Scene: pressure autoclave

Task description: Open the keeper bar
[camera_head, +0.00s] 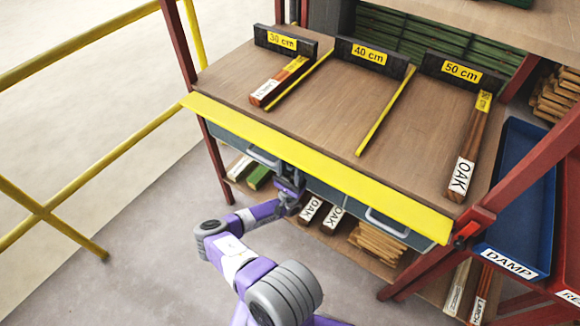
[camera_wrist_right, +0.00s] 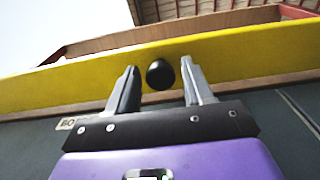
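A long yellow bar (camera_head: 310,162), which I take to be the keeper bar, runs along the front edge of the wooden bench top. In the right wrist view the yellow bar (camera_wrist_right: 240,58) crosses the picture, with a round black knob (camera_wrist_right: 159,74) in front of it. My right gripper (camera_head: 288,174) is at the bench front, just under the bar. In the wrist view its two fingers (camera_wrist_right: 158,72) are open, one on each side of the knob, with small gaps showing. The knob is hidden in the head view. My left gripper is not in view.
Grey drawers with handles (camera_head: 386,221) sit under the bar. Wooden pieces and thin yellow strips lie on the bench top (camera_head: 330,100) by length signs. A blue DAMP tray (camera_head: 522,190) stands at right. Red posts and yellow railings (camera_head: 100,150) flank the bench.

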